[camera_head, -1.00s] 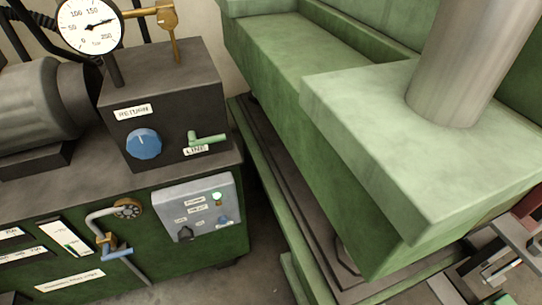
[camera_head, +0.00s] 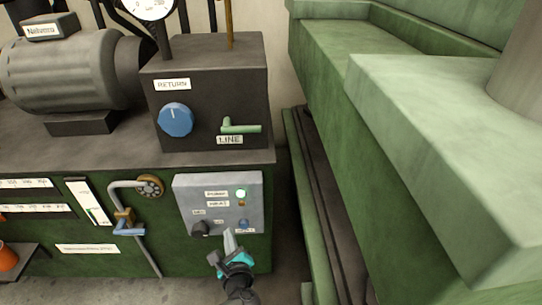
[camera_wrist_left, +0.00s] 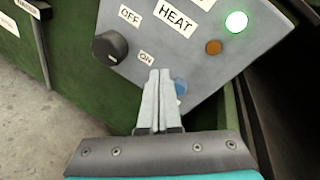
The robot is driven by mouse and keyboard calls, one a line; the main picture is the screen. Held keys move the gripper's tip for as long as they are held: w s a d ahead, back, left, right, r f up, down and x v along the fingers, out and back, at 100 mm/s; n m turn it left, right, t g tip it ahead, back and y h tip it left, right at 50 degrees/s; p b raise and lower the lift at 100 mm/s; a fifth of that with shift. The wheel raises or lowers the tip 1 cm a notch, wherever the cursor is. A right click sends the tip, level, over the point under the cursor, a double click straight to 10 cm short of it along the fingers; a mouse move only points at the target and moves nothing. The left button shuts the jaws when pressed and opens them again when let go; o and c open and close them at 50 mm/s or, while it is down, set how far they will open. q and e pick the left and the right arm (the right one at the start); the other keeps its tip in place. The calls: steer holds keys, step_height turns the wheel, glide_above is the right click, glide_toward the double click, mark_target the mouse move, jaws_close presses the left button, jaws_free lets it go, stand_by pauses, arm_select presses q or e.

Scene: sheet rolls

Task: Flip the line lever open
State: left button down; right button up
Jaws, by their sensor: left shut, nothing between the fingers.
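The green line lever (camera_head: 240,127) sticks out of the front of the dark block (camera_head: 210,95), above the white LINE label (camera_head: 230,140). Its handle lies about level, pointing right. My left gripper (camera_head: 229,238) is in front of the lower part of the grey control panel, below the lever and well apart from it. In the left wrist view its fingers (camera_wrist_left: 154,95) are together with nothing between them, in front of the panel. The lever does not show in that view. My right gripper is not in view.
The grey panel (camera_head: 184,188) has a black knob (camera_head: 200,228), a lit lamp (camera_head: 241,193) and a blue button (camera_head: 243,224). A blue RETURN knob (camera_head: 175,120) is left of the lever. A large green press (camera_head: 420,130) stands at the right.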

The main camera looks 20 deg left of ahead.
arm_select(q)
steer(key=w+r+m+t, duration=0.1)
steer(key=r, duration=0.1)
steer(key=w+d+r+m+t+b, duration=0.1)
steer(key=r, duration=0.1)
steer(key=w+r+m+t+y+b, duration=0.1)
steer(key=w+r+m+t, duration=0.1)
steer(key=shift+w+d, duration=0.1)
steer(key=shift+d, duration=0.1)
steer(key=d+r+m+t+b, duration=0.1)
steer(key=r, duration=0.1)
steer(key=w+d+r+m+t, duration=0.1)
steer(key=r+m+t, duration=0.1)
steer(key=r, duration=0.1)
steer(key=w+d+r+m+t+b, duration=0.1)
steer(key=r+m+t, duration=0.1)
steer(key=shift+d+r+b, duration=0.2)
steer(key=shift+d+b, duration=0.15)
steer(key=shift+d, duration=0.05)
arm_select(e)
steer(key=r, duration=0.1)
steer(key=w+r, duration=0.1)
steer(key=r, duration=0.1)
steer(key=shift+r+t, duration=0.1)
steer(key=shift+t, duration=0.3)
arm_select(q)
steer(key=shift+w, duration=0.15)
